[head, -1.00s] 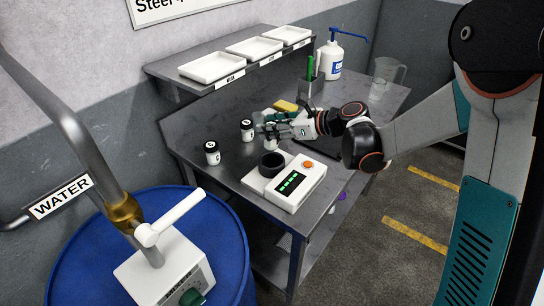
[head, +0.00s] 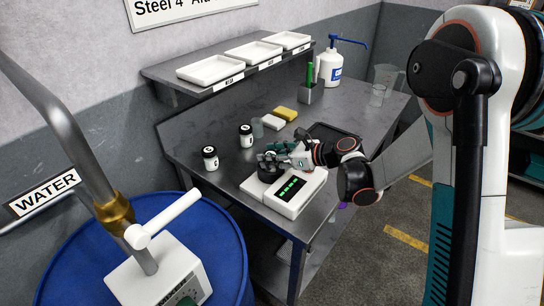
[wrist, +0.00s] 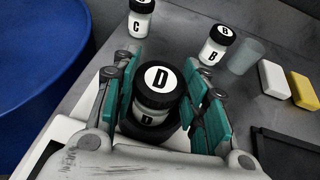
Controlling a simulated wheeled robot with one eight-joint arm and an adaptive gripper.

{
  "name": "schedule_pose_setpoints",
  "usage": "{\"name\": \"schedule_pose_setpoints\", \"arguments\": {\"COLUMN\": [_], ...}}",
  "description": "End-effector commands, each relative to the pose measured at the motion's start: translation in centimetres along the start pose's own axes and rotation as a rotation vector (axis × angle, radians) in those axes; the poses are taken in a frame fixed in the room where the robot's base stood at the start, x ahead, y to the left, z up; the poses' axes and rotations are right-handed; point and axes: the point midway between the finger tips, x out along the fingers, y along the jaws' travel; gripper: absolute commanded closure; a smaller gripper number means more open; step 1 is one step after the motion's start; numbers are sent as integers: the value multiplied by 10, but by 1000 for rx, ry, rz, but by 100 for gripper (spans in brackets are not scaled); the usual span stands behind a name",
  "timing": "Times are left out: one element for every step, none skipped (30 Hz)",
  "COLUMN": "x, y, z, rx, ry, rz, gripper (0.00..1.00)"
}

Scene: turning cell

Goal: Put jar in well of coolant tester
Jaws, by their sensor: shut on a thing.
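The jar (wrist: 157,88) has a black lid marked D and a white label. In the wrist view it stands between the teal finger pads of my gripper (wrist: 160,100), which is shut on it. The jar is over or partly inside the dark round well (wrist: 135,128) of the coolant tester; how deep it sits I cannot tell. In the head view the white tester (head: 298,200) with its green display stands at the table's front edge, and my gripper (head: 272,162) is at its well, hiding most of the jar.
Jar C (head: 210,158) and jar B (head: 246,136) stand left of and behind the tester. A clear cup (head: 257,127), a white block (head: 271,121) and a yellow sponge (head: 285,113) are farther back. A dark tray (wrist: 280,152) lies right of the tester.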

Motion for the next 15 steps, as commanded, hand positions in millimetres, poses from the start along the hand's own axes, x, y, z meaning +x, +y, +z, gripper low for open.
{"name": "schedule_pose_setpoints", "arguments": {"x": [0,1,1,1,1,1,1,1,1,1,1,1,1,1,1], "y": [0,0,0,0,0,0,0,0,0,0,0,0,0,0,0], "z": [-1,-2,-3,-3,-2,-2,-2,-2,-2,-2,-2,-2,-2,-2,-2], "rx": [0,0,0,0,0,0,0,0,0,0,0,0,0,0,0], "ry": [0,0,0,0,0,0,0,0,0,0,0,0,0,0,0], "rz": [0,0,0,0,0,0,0,0,0,0,0,0,0,0,0], "gripper": [85,85,85,55,48,40,40,40,40,40,40,40,40,40,40]}}
